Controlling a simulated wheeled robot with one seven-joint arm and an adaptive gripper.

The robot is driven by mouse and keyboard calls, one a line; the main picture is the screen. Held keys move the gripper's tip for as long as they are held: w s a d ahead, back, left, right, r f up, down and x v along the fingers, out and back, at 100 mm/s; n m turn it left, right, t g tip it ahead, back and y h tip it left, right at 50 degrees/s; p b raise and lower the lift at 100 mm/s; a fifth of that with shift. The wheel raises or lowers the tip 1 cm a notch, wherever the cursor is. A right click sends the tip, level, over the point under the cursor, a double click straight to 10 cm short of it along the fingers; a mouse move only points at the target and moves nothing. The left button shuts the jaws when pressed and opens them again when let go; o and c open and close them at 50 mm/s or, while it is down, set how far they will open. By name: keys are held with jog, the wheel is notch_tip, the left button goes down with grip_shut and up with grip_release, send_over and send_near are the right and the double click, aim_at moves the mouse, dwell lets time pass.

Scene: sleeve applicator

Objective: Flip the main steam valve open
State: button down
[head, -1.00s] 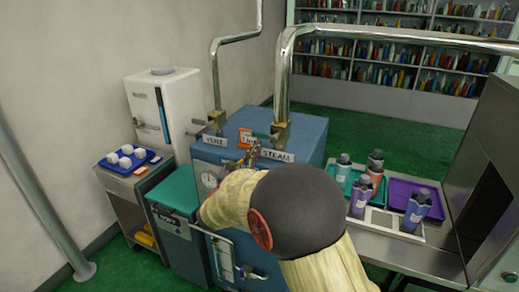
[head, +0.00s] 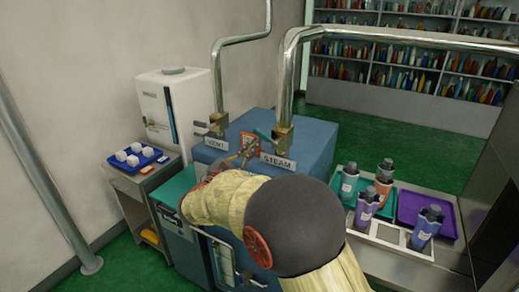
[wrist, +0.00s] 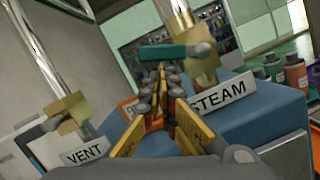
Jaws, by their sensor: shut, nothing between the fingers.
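The steam valve is a brass body (head: 284,140) at the foot of a steel pipe on top of the blue cabinet, behind a STEAM label (wrist: 222,95). Its teal lever (wrist: 172,52) ends in a grey knob and lies crosswise in the wrist view; it also shows in the head view (head: 263,136). My gripper (wrist: 161,70) is shut and empty. Its fingertips are at the lever's left part, just below it in the wrist view; I cannot tell whether they touch. It also shows in the head view (head: 249,146), left of the valve body.
The vent valve (wrist: 70,112), brass with a grey handle, stands to the left by its VENT label (head: 216,143). An orange tag (head: 250,140) is behind my fingers. Bottles (head: 366,206) stand on trays at right. A white unit (head: 172,112) stands at left.

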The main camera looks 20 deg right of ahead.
aim_at(256, 134)
notch_tip(256, 134, up, 3)
jog(key=m+g, duration=0.1)
jog(key=m, duration=0.2)
jog(key=shift+r+m+p, duration=0.1)
jog(key=shift+m+p, duration=0.25)
jog(key=shift+m, duration=0.05)
jog(key=r+m, duration=0.1)
jog(key=s+d+r+m+g, duration=0.1)
jog(key=m, duration=0.1)
jog(key=s+r+m, duration=0.1)
jog(key=m, duration=0.1)
jog(key=shift+d+r+g, duration=0.2)
jog(key=shift+g, duration=0.2)
jog(key=shift+r, duration=0.1)
